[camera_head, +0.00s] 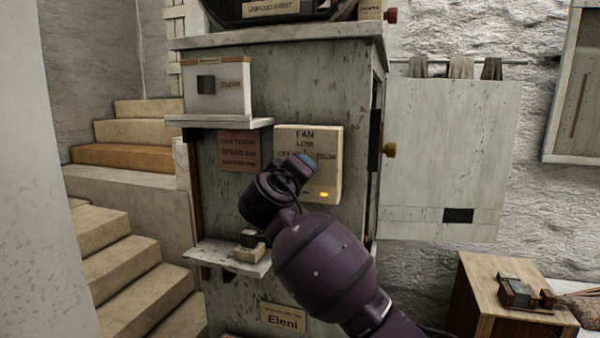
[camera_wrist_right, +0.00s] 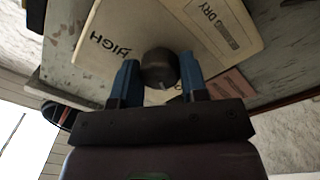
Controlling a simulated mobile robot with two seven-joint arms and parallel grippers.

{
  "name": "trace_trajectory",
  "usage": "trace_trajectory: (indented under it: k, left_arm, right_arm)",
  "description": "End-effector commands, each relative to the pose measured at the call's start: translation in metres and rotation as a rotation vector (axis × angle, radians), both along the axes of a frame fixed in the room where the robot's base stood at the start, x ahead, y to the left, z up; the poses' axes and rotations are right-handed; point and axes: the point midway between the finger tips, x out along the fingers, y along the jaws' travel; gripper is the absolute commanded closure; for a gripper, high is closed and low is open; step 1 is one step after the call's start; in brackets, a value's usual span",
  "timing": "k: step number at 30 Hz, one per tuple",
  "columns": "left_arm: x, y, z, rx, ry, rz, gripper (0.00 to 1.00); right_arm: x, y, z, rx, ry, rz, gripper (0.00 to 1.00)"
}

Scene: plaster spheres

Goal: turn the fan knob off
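The cream fan panel (camera_head: 331,137) is mounted on the grey cabinet and reads FAN, LOW, OFF and HIGH, with an amber light glowing at its lower edge. It also shows in the right wrist view (camera_wrist_right: 118,30), turned, with HIGH readable. The dark round fan knob (camera_wrist_right: 159,66) sits between the blue fingertips of my right gripper (camera_wrist_right: 160,74). The fingers are apart on either side of it with narrow gaps visible; contact is not clear. In the head view my right gripper (camera_head: 306,161) covers the knob. The knob's setting cannot be read. My left gripper is not in view.
A lower shelf (camera_head: 228,256) holds a small block. An open grey door (camera_head: 445,150) hangs at right. A wooden box (camera_head: 505,290) stands lower right. Steps rise at left.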

Motion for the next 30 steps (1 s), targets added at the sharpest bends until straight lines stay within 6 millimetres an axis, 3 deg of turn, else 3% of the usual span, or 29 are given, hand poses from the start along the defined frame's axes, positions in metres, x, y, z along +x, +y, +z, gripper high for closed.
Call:
trace_trajectory:
  k: [1,5,16,30]
  left_arm:
    - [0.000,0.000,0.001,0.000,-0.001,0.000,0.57]
    - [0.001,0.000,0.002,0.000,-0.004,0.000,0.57]
    - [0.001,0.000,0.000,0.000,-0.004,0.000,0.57]
    - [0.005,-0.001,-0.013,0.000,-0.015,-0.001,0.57]
  right_arm:
    - [0.000,0.000,0.000,-0.001,0.000,0.000,0.53]
    - [0.000,0.000,0.000,0.000,0.000,0.000,0.35]
    - [-0.006,0.003,-0.001,0.001,-0.002,0.002,0.35]
    - [-0.079,0.028,-0.005,0.003,0.000,0.004,0.35]
